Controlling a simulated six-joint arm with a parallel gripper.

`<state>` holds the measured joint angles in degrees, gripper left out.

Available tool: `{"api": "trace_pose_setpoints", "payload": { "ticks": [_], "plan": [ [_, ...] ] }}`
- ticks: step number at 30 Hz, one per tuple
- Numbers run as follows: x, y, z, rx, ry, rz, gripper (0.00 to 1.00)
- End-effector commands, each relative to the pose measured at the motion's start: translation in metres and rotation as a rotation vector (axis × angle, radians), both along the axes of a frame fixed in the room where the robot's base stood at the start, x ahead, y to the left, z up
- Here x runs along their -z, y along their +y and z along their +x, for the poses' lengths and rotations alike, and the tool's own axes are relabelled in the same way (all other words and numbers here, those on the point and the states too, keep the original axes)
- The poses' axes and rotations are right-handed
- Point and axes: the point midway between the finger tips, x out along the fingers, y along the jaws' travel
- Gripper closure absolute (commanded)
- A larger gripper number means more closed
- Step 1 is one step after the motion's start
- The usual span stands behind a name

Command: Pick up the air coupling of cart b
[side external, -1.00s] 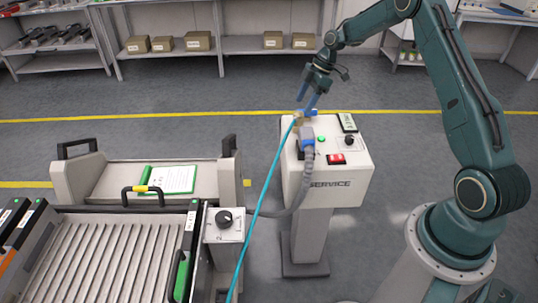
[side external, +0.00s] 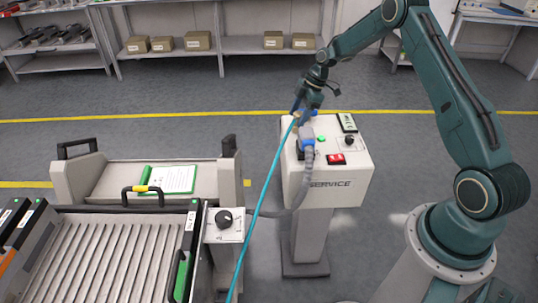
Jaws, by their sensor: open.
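The air coupling (side external: 296,116) is a small brass-coloured end on a thin blue hose (side external: 267,186), at the top left back of the white SERVICE box (side external: 328,191). My gripper (side external: 305,107) points down over that back edge, its fingers open around or just beside the coupling. I cannot tell whether they touch it. The fingers partly hide the coupling and a blue fitting (side external: 314,112) behind it. No cart letter can be read here.
A blue-ended plug (side external: 306,137) with a thick grey cable stands just in front of the coupling. The box also carries a green button (side external: 321,139), a black knob (side external: 348,139) and a red switch (side external: 336,159). A trolley with a ribbed bed (side external: 95,255) stands at the left.

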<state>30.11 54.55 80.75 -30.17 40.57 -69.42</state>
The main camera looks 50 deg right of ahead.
Motion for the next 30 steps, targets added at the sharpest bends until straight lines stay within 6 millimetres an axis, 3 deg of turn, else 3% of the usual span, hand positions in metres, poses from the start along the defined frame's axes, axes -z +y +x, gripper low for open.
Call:
{"api": "trace_pose_setpoints", "payload": {
  "ticks": [10, 11, 19, 30],
  "plan": [
    [-0.0002, -0.0002, -0.0001, 0.000, 0.000, 0.000, 0.42],
    [-0.0003, -0.0003, 0.0000, 0.000, 0.000, 0.000, 0.44],
    [-0.0003, -0.0002, -0.0001, 0.000, 0.000, 0.000, 0.97],
    [-0.0024, -0.0004, 0.0002, -0.001, -0.002, 0.000, 1.00]
  ]
}}
